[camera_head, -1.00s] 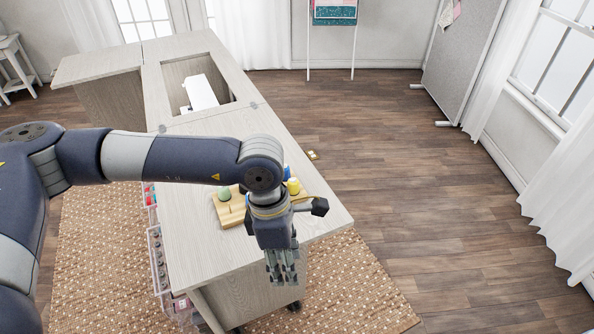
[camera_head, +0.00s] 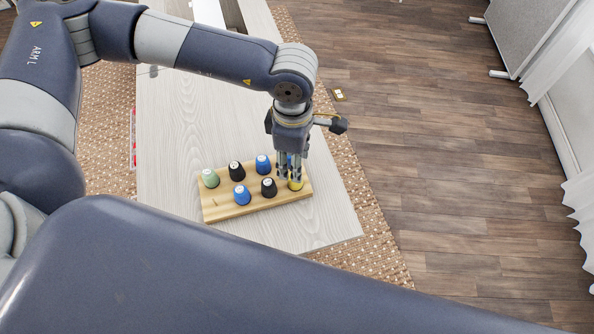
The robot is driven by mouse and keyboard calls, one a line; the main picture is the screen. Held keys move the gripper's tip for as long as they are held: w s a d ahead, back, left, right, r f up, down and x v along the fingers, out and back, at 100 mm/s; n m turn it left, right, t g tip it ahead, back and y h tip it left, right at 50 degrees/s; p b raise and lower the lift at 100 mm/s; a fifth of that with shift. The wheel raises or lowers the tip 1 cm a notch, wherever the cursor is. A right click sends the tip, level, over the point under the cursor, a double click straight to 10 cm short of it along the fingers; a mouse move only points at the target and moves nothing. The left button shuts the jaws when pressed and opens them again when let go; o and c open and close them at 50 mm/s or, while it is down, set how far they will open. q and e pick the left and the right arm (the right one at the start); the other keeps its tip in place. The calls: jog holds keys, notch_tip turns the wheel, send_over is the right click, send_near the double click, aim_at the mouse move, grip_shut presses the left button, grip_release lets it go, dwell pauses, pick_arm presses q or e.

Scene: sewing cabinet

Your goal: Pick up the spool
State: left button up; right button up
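A wooden spool rack (camera_head: 225,212) lies on the pale wood cabinet top. It carries a green spool (camera_head: 210,178), black spools (camera_head: 236,170) (camera_head: 268,187), blue spools (camera_head: 262,165) (camera_head: 242,195) and a yellow spool (camera_head: 296,184) at its right end. My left gripper (camera_head: 290,179) points down at the yellow spool, with its fingers at the spool and partly covering it. Whether they grip it cannot be told. Something blue behind the fingers is mostly hidden. My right gripper is out of view.
The cabinet top (camera_head: 170,130) is bare left of the rack. A small yellowish object (camera_head: 339,94) lies on the floor beyond the rug (camera_head: 385,245).

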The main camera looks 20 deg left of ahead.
pick_arm(q)
jog(key=shift+f, duration=0.9)
notch_tip(320, 180, down, 3)
jog(key=shift+d+r+p, duration=0.1)
jog(key=shift+d+p, duration=0.05)
jog(key=shift+p, duration=0.7)
notch_tip(320, 180, down, 2)
jog(key=shift+f, duration=0.35)
jog(key=shift+c, duration=1.1)
jog(key=c, duration=0.4)
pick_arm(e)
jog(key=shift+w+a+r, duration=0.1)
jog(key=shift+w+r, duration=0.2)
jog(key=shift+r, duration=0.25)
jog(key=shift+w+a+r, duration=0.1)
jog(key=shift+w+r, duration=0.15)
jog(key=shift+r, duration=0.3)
